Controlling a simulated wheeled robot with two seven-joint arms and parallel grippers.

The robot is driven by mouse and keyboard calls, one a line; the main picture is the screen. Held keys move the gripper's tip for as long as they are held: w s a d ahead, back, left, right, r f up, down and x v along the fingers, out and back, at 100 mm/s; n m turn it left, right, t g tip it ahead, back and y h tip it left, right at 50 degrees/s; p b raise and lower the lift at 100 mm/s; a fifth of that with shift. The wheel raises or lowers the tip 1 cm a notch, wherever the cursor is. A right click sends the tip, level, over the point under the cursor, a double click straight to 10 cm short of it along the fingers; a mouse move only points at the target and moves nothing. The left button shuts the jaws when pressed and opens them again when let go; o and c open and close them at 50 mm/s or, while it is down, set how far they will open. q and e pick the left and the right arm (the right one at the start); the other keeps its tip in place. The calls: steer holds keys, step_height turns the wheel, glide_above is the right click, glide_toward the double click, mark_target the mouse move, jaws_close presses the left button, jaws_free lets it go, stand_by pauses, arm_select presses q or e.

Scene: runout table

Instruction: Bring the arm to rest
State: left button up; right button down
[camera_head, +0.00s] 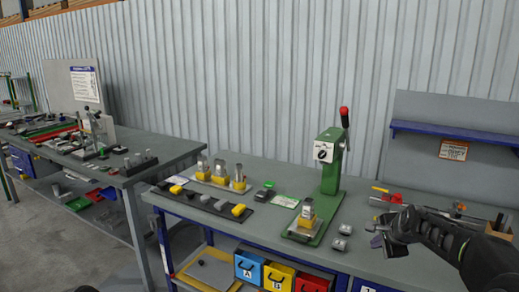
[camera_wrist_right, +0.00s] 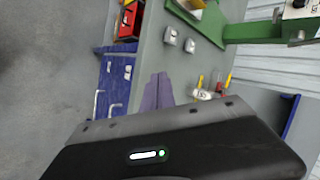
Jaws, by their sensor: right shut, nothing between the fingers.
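My right arm comes in from the right edge in the head view, and its gripper (camera_head: 376,236) hangs over the right part of the workbench (camera_head: 262,207). The right gripper is shut and empty; its fingers (camera_wrist_right: 158,92) show close together in the right wrist view. It is to the right of the green press (camera_head: 331,170) and apart from it. My left gripper is in neither view.
Two small grey metal blocks (camera_head: 341,237) lie on the bench between press and gripper. Red and yellow tools (camera_head: 387,196) lie behind the gripper. A blue shelf (camera_head: 455,136) is on the back panel. Coloured bins (camera_head: 279,277) sit below. A second bench (camera_head: 150,150) stands left.

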steer(key=s+a+f+n+y, duration=0.1)
steer(key=s+a+f+n, duration=0.3)
steer(key=f, duration=0.4)
steer(key=s+a+f+n+g, duration=0.1)
steer(key=s+a+f+n, duration=0.35)
steer(key=f, duration=0.35)
steer(key=s+a+f+n+y, duration=0.1)
steer(key=s+a+f+n, duration=0.2)
steer(key=a+f, duration=0.35)
steer(key=s+a+f+n+g, duration=0.1)
steer(key=s+f, duration=0.4)
steer(key=s, duration=0.6)
steer(key=s+a+f+n+g+y, duration=0.1)
steer(key=s+a+f+g, duration=0.2)
steer(key=s, duration=0.7)
steer(key=s+a+f+n+g, duration=0.2)
steer(key=s+a+f, duration=0.5)
steer(key=s, duration=0.4)
steer(key=shift+s+a+f+g+y, duration=0.15)
steer(key=shift+s+f+g+y, duration=0.2)
steer(key=shift+g+y, duration=0.05)
